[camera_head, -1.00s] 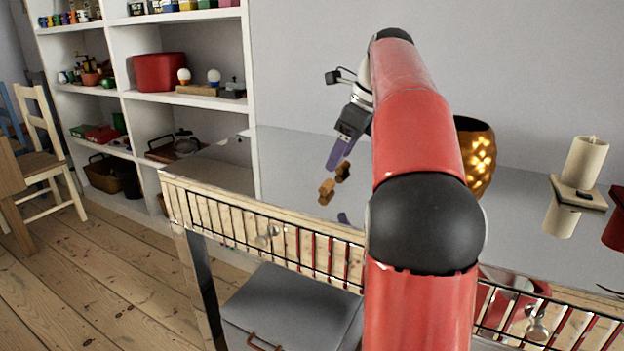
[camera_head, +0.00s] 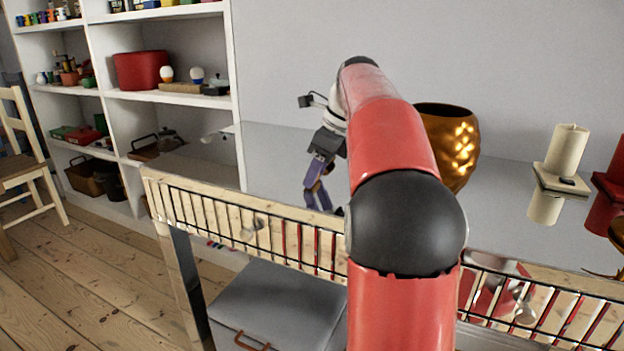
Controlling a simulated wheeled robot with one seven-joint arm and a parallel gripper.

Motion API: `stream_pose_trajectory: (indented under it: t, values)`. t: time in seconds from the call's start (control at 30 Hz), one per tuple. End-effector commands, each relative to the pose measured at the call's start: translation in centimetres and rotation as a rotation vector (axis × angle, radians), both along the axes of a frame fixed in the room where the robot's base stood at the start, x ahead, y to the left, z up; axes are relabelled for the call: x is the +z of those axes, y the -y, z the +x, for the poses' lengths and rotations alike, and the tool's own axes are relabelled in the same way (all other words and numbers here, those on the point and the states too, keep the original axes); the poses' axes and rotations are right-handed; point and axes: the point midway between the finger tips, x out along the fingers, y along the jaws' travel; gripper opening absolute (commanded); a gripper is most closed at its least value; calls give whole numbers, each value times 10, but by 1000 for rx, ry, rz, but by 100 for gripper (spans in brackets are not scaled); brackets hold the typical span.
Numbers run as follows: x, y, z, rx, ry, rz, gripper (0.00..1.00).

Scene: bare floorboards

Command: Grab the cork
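The cork (camera_head: 327,169) is a small brown piece on the shiny, mirror-like top of the console table (camera_head: 275,160). Only a little of it shows, beside and behind the purple fingers. My gripper (camera_head: 314,180) points down at the cork, with its fingertips close to the tabletop, and their reflection shows just below. The fingers overlap the cork in this view. I cannot tell whether they are around it, touching it or closed on it.
A gold vase (camera_head: 447,140) stands right of my arm. A cream candle (camera_head: 566,150) on a square holder and a red item (camera_head: 611,180) stand farther right. A wall is behind. White shelves (camera_head: 165,95) and a chair (camera_head: 22,165) are at left.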

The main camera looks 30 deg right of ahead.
Motion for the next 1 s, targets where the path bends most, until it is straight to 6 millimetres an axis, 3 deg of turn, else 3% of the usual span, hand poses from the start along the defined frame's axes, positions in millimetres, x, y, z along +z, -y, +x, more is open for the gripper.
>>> stream_pose_trajectory:
  t: [0.2,0.57,1.0]
  values:
    - [0,0,0,0,0,0,18]
    - [2,0,0,0,0,0,17]
    - [28,5,-4,2,0,0,17]
